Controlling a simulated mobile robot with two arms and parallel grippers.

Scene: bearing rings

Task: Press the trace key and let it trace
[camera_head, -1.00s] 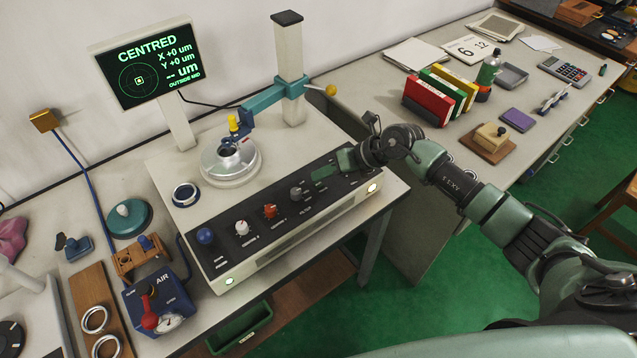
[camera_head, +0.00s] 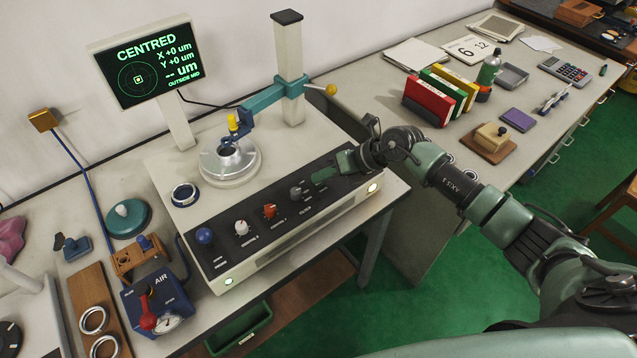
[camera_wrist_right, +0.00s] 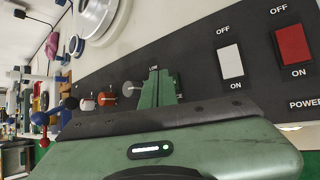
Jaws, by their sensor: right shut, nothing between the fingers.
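My right gripper (camera_head: 322,176) is at the right part of the black front panel (camera_head: 262,217) of the measuring machine. In the right wrist view its green fingers (camera_wrist_right: 160,88) are shut with nothing between them, tips over the panel near a "LOW" label. I cannot tell whether they touch it. No key marked trace is readable; the fingers hide part of the panel. A ring (camera_head: 229,157) sits on the round turntable (camera_head: 231,178) under the teal stylus arm (camera_head: 266,97). The screen (camera_head: 146,62) reads CENTRED, X +0 um, Y +0 um, with dashes for the third value. My left gripper is out of view.
The panel also carries a blue knob (camera_head: 204,236), a white knob (camera_head: 241,228), a red knob (camera_head: 269,211) and a grey knob (camera_head: 296,193). A white rocker switch (camera_wrist_right: 230,61) and a red power switch (camera_wrist_right: 292,44) lie right of the fingers. A loose ring (camera_head: 184,195) lies left of the turntable.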

